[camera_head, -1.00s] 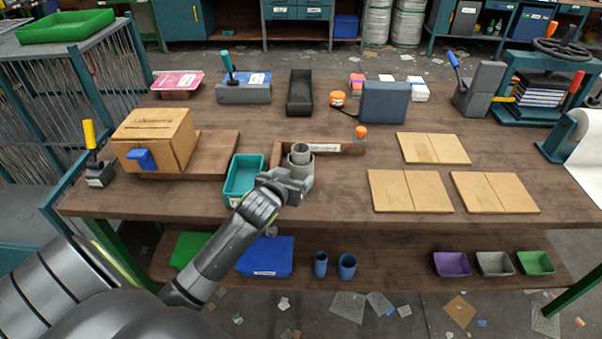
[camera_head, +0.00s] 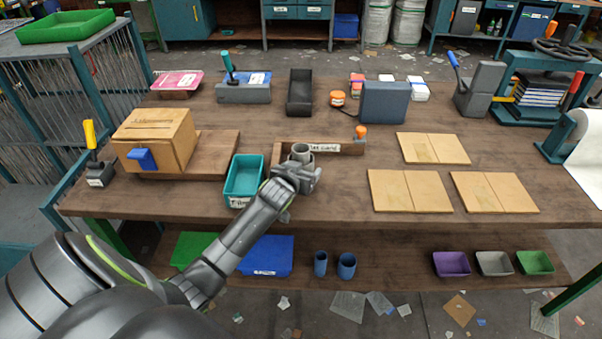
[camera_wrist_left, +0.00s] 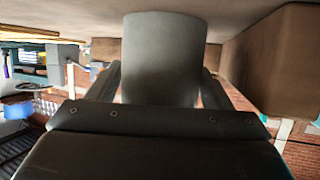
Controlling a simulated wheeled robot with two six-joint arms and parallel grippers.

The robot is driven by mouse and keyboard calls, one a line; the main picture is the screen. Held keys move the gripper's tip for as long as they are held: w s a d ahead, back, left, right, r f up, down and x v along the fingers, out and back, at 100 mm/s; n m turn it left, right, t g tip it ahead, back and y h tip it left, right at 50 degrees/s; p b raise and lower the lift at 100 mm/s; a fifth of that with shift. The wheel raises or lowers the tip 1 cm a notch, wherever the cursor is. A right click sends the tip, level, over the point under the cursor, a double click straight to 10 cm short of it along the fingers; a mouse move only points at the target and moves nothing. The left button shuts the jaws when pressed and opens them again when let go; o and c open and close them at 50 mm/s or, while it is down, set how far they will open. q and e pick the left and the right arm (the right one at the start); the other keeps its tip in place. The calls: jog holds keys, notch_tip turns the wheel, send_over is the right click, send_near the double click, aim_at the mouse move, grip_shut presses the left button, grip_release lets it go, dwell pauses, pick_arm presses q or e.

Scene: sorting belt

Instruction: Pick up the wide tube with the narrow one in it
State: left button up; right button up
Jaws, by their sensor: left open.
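The grey wide tube (camera_head: 304,158) stands upright on the table in front of the low wooden rail. The narrow tube (camera_head: 300,148) stands in it, with its top above the wide tube's rim. My left gripper (camera_head: 306,179) is at the near side of the wide tube and hides its lower part. In the left wrist view, the wide tube (camera_wrist_left: 163,50) stands between the two open fingers of my left gripper (camera_wrist_left: 160,84). The fingers do not appear closed on it. The narrow tube cannot be made out there. My right gripper is not in view.
A teal tray (camera_head: 241,182) stands just left of my gripper. The wooden rail (camera_head: 340,149) runs behind the tubes. Flat tan boards (camera_head: 410,190) lie to the right, with bare table between. A wooden box (camera_head: 155,139) stands at the left.

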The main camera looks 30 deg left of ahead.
pick_arm(q)
jog(key=c, duration=0.7)
